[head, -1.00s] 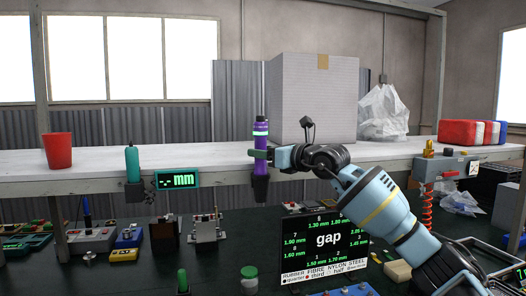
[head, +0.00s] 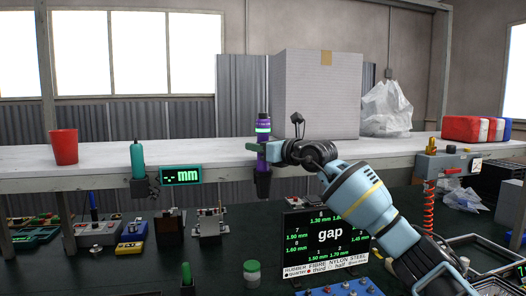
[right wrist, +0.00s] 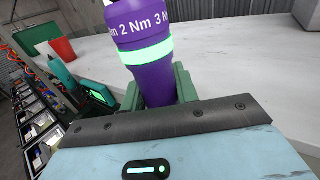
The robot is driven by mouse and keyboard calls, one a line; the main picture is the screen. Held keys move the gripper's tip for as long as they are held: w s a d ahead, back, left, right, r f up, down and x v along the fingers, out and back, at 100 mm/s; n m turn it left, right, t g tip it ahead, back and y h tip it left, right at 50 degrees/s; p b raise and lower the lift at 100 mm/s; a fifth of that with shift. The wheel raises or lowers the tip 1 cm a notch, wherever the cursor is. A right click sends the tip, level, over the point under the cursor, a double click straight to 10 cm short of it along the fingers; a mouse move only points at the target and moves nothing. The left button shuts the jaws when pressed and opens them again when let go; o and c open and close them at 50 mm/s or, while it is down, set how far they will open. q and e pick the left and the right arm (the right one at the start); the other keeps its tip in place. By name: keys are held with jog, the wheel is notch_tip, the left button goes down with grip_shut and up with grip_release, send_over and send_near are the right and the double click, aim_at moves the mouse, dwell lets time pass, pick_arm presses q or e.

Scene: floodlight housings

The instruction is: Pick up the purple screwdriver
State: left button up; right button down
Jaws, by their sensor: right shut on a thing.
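The purple screwdriver (head: 263,127) stands upright at the shelf's front edge, with a glowing pale green band and its lower end at a dark holder (head: 263,181). My right gripper (head: 262,146) is shut around its body from the right. In the right wrist view the purple screwdriver (right wrist: 144,50) shows large, with white torque markings above the band, between the green fingers of my right gripper (right wrist: 165,92). Whether its lower end is still inside the holder is hard to tell. My left gripper is not in view.
A teal screwdriver (head: 137,160) hangs in another holder beside a green "mm" display (head: 181,176). A red cup (head: 64,147), a large grey box (head: 318,95) and a clear plastic bag (head: 387,110) stand on the white shelf (head: 195,154). A "gap" screen (head: 329,237) stands below.

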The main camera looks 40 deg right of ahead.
jog(key=shift+r, duration=0.2)
